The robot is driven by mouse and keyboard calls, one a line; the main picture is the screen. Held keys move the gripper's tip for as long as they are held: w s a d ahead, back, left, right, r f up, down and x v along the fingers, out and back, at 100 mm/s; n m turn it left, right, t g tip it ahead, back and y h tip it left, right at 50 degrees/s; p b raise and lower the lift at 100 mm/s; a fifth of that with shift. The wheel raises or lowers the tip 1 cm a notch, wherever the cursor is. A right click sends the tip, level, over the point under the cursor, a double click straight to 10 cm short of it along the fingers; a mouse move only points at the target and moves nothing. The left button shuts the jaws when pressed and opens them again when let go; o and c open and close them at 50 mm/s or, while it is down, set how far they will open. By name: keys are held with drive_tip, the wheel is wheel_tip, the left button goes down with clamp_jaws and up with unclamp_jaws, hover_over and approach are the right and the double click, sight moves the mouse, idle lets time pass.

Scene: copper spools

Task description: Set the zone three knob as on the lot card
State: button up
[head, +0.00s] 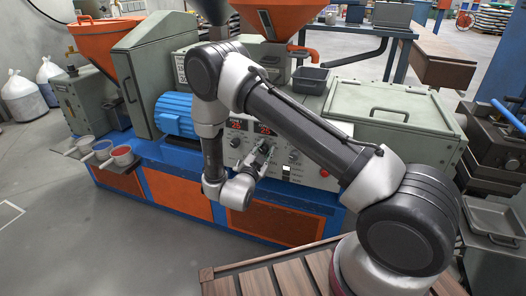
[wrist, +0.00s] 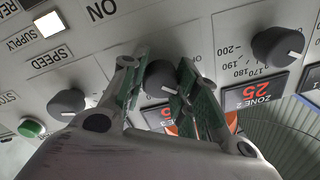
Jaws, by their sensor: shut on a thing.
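My gripper (wrist: 161,92) is shut on a dark round knob (wrist: 160,73) on the grey control panel (wrist: 110,60), one finger on each side. The knob has a white pointer mark, and its scale is mostly hidden by the fingers. In the head view my gripper (head: 262,151) is at the panel below the red displays (head: 264,129). I cannot make out a lot card.
A speed knob (wrist: 66,103), a green button (wrist: 31,128) and a lit white supply lamp (wrist: 49,24) are on the same panel. In the head view a red button (head: 324,173) is at right, a blue motor (head: 174,114) at left. A wooden slatted platform (head: 270,281) is in front.

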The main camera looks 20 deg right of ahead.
drive_tip(key=shift+m, duration=1.6)
drive_tip(key=o, duration=1)
drive_tip(key=shift+o, duration=0.2)
drive_tip(key=v, duration=1.2)
drive_tip(key=shift+f, duration=0.15)
